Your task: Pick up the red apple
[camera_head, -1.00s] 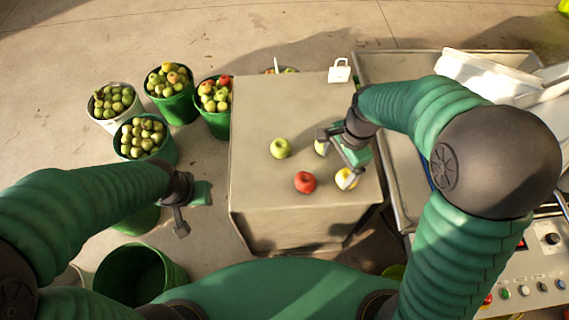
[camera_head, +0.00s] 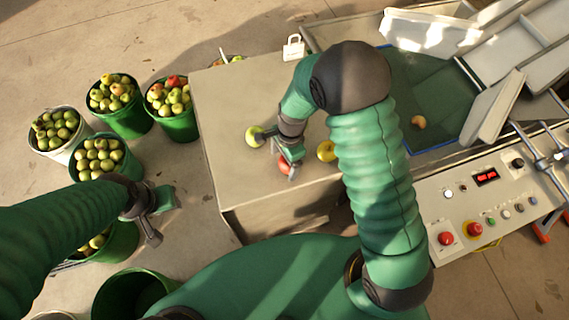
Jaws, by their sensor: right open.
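The red apple (camera_head: 283,166) lies on the table (camera_head: 235,185), partly hidden by my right gripper. My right gripper (camera_head: 281,153) is open, directly above the apple, with its fingers spread around or just over it; I cannot tell whether they touch it. A green apple (camera_head: 252,138) lies just left of the gripper, close to one finger. A yellow apple (camera_head: 326,151) lies to the right, partly beside my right arm. My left gripper (camera_head: 160,218) is open and empty, off the table's left side.
Several green buckets (camera_head: 120,110) of apples and a white one (camera_head: 57,135) stand on the floor at left. An empty green bucket (camera_head: 135,295) is at lower left.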

